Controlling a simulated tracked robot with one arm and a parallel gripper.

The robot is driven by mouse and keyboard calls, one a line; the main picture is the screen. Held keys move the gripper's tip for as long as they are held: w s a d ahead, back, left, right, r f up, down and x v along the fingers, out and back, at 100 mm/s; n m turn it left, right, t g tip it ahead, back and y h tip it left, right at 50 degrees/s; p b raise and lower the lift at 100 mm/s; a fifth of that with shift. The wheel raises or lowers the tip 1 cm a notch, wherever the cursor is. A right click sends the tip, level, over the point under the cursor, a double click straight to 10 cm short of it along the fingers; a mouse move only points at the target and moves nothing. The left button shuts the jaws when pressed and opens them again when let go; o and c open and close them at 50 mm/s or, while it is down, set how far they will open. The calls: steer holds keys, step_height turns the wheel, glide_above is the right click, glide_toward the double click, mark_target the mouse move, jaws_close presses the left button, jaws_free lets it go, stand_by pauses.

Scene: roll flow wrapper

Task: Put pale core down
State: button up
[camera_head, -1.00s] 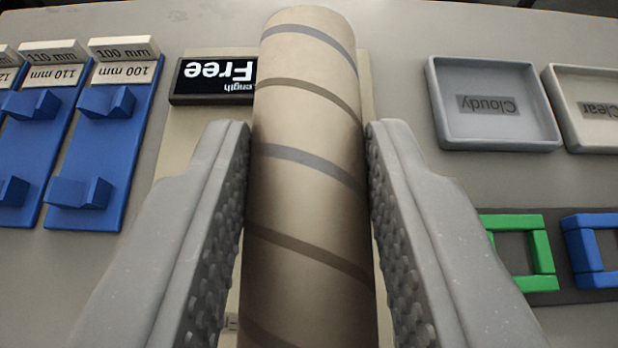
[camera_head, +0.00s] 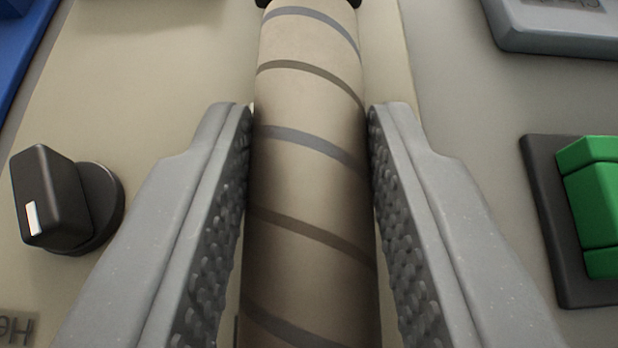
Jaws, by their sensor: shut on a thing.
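The pale core (camera_head: 310,185) is a long beige cardboard tube with grey and brown spiral stripes. It runs from the top middle of the view down past the bottom edge. My gripper (camera_head: 310,120) is shut on it, with one ridged grey finger against each side. The core's far end meets or overlaps a dark part (camera_head: 350,3) at the top edge; I cannot tell if they touch. Its near end is out of view. A beige panel (camera_head: 160,80) lies beneath the core.
A black knob (camera_head: 60,200) with a white mark stands on the panel at left. At right are a green block (camera_head: 595,200) on a dark base and a grey tray (camera_head: 560,35). A blue holder (camera_head: 20,40) shows at the top left corner.

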steer(key=o, duration=1)
steer(key=shift+o, duration=0.2)
steer(key=p+v, duration=0.2)
steer(key=v, duration=0.9)
steer(key=s+r+t, duration=0.1)
steer(key=s+r, duration=0.2)
steer(key=r, duration=1.1)
steer(key=s+r+t, duration=0.1)
steer(key=s+r, duration=0.2)
steer(key=r, duration=1)
steer(key=s+a+r+t, duration=0.1)
steer(key=s+r, duration=1.6)
steer(key=r, duration=0.4)
steer(key=shift+s+a, duration=0.2)
steer(key=shift+s, duration=0.1)
steer(key=shift+r, duration=0.1)
